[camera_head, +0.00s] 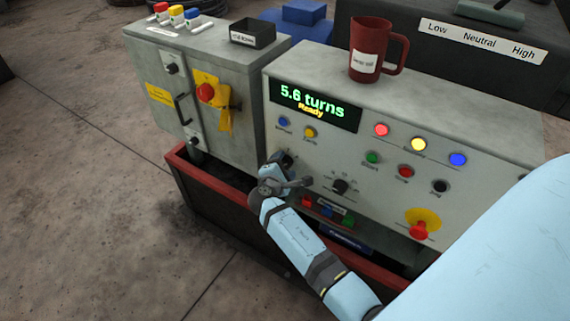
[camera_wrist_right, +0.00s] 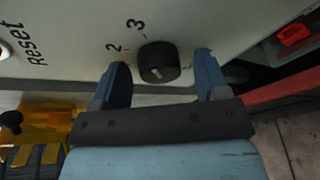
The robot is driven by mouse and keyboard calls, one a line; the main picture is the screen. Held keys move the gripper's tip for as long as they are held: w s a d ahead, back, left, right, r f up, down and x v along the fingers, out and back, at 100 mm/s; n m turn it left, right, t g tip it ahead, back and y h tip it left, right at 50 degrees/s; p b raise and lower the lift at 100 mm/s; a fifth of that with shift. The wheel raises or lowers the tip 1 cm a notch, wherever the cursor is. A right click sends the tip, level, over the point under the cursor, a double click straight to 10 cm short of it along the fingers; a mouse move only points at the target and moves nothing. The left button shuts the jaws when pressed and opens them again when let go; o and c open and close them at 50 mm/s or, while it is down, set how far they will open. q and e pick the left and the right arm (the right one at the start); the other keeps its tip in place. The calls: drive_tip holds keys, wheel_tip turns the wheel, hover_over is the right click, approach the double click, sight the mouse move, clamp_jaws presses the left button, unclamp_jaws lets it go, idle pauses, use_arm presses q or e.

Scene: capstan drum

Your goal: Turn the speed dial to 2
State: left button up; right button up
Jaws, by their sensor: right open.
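The speed dial appears to be the black round knob (camera_wrist_right: 159,62) on the grey panel, with the numbers 2 and 3 printed beside it in the right wrist view. A short white mark shows on the knob, but I cannot tell its setting. My right gripper (camera_wrist_right: 163,82) is open, one blue finger on each side of the knob, with a gap on both sides. In the head view the knob (camera_head: 287,160) sits at the panel's left, partly hidden behind my right gripper (camera_head: 284,184). My left gripper is out of view.
The display (camera_head: 315,105) reads "5.6 turns Ready". Another black knob (camera_head: 340,187) sits to the right, below coloured buttons. A red emergency button (camera_head: 419,231) is at the lower right. A red mug (camera_head: 372,50) stands on top. A red-rimmed trough (camera_head: 215,185) runs below.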

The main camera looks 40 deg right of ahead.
drive_tip(key=c, duration=0.9)
drive_tip(key=r+n+p, duration=0.1)
drive_tip(key=p, duration=0.3)
drive_tip(key=shift+n+g, duration=0.3)
drive_tip(key=shift+g, duration=0.1)
drive_tip(key=n+p, duration=0.1)
drive_tip(key=p, duration=0.2)
drive_tip(key=shift+w+n+g, duration=0.1)
drive_tip(key=shift+n+g, duration=0.3)
drive_tip(key=shift+n+g+p, duration=0.4)
drive_tip(key=shift+n+p, duration=0.2)
drive_tip(key=shift+p, duration=0.55)
use_arm(q)
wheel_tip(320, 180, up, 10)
drive_tip(key=p, duration=0.2)
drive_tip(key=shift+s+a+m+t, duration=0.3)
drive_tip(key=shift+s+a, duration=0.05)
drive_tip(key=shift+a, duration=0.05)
use_arm(e)
drive_tip(key=shift+w+f+n+g, duration=0.15)
drive_tip(key=shift+n+g, duration=0.1)
drive_tip(key=shift+n, duration=0.25)
drive_tip(key=shift+s+f+n+g, duration=0.15)
drive_tip(key=shift+n+g, duration=0.1)
drive_tip(key=shift+n, duration=0.25)
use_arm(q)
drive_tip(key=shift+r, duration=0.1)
